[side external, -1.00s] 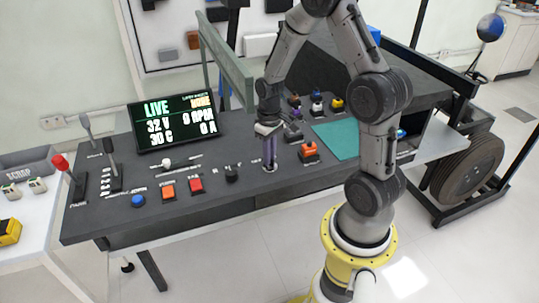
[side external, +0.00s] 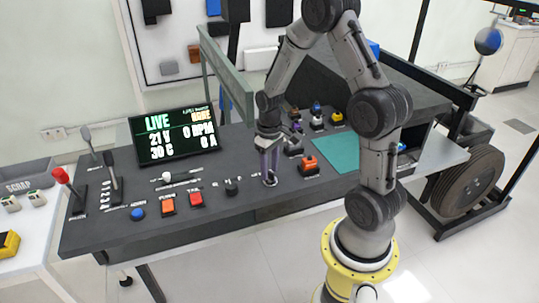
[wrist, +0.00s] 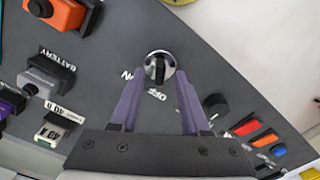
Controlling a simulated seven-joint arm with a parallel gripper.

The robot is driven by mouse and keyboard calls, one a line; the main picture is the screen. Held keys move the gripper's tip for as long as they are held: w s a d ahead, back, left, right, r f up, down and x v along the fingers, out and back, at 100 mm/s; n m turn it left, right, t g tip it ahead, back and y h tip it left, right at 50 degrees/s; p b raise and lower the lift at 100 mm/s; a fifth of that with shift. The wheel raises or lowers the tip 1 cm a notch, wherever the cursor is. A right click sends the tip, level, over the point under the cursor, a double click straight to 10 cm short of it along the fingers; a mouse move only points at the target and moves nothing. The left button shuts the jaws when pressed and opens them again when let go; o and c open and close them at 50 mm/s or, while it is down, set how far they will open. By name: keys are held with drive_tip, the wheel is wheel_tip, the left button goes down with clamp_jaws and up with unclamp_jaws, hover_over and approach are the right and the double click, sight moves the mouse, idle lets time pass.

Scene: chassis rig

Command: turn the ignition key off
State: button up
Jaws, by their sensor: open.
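The ignition key (wrist: 159,68) is a dark bar in a round silver switch on the dark console. In the wrist view it lies between and just beyond my fingertips, pointing roughly up and down the picture, with printed ON and OFF labels beside it. My gripper (wrist: 161,76) is open, with one purple finger on each side of the switch and a gap to the key. In the side view my gripper (side external: 269,178) points down at the console near its front edge, and the fingers largely hide the switch.
A display (side external: 175,135) reads LIVE, 21 V, 0 RPM. A black knob (side external: 232,186), a red button (side external: 196,199) and an orange button (side external: 168,206) lie left of my gripper. An orange-topped block (side external: 308,165) stands close on its right. A green frame (side external: 228,75) rises behind.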

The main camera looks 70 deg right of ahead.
sight(270, 172)
wheel_tip(270, 172, up, 13)
drive_tip(key=shift+r, duration=0.2)
idle(0.4)
drive_tip(key=s+a+r+n+t, duration=0.2)
drive_tip(key=a+r+n+t, duration=0.1)
drive_tip(key=a+r, duration=0.65)
drive_tip(key=s+a+f+t, duration=0.1)
drive_tip(key=s+a+t, duration=0.1)
drive_tip(key=s+a, duration=0.5)
drive_tip(key=s, duration=0.4)
drive_tip(key=shift+f+t, duration=0.2)
drive_tip(key=shift+t, duration=0.1)
